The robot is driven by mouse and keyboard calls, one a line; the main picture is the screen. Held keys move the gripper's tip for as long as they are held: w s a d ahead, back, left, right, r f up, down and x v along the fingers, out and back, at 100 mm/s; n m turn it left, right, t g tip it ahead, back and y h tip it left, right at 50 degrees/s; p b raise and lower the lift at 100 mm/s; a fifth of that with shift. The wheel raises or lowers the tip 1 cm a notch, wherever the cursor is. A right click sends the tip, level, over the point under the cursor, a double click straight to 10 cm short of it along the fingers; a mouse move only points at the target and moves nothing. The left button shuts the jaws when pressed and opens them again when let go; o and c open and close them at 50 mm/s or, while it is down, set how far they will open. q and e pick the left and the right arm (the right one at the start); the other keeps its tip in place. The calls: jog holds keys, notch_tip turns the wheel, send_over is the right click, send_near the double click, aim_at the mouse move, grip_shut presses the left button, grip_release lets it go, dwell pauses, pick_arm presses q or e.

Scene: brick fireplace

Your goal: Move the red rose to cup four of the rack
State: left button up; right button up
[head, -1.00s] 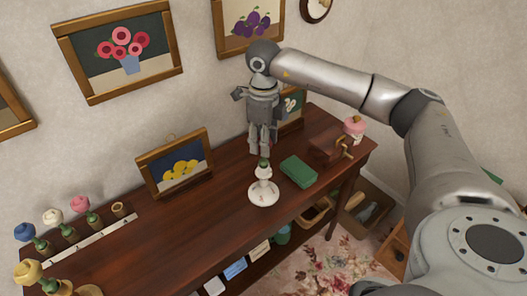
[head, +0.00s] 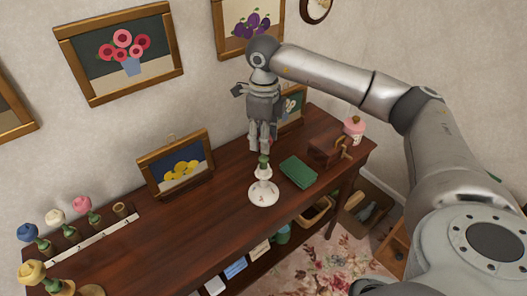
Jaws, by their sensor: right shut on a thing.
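My right gripper (head: 262,146) points down over the white stand (head: 264,194), shut around the top of a flower with a green lower part (head: 264,161). Its bloom is mostly hidden by the fingers, so I can barely see any red. The green part is at the stand's top; I cannot tell whether it still touches. The rack (head: 92,239) is a pale strip at the left of the table, with a blue rose (head: 27,232), a white rose (head: 55,217) and a pink rose (head: 82,204). Its rightmost cup (head: 120,209) is empty. My left gripper is out of view.
A yellow rose (head: 31,272) stands in a holder at the lower left. A framed lemon picture (head: 177,167) leans behind the table's middle. A green book (head: 298,171) and a brown box with a crank (head: 326,152) lie right of the stand. The tabletop's middle is clear.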

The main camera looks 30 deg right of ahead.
jog(key=shift+r+p, duration=0.55)
jog(key=shift+r, duration=0.35)
jog(key=shift+r+p, duration=0.4)
jog(key=shift+r, duration=0.25)
dwell(1.2)
